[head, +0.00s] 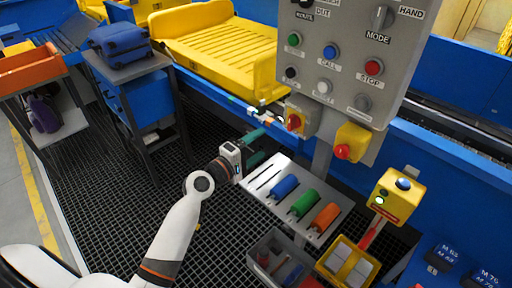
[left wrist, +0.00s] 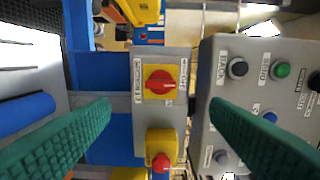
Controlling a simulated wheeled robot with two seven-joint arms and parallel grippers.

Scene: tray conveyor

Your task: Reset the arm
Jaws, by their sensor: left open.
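My left arm reaches in from the lower left of the head view. Its gripper (head: 257,147) is open and empty, with green fingers, in front of the blue conveyor side and left of the control panel post. In the left wrist view the two green fingers (left wrist: 160,115) stand wide apart. Between them, farther off, show the red rotary switch (left wrist: 160,82) on its yellow plate and the red push button (left wrist: 161,162). The same rotary switch is in the head view (head: 294,121), right of the gripper. My right gripper does not show.
The grey control panel (head: 345,70) stands to the right of the gripper. Below it is a rack (head: 258,180) with blue, green and orange handles. A yellow tray (head: 215,50) lies on the conveyor. A blue suitcase (head: 120,44) rests on a stand at left. Dark grating floor (head: 110,220) is clear.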

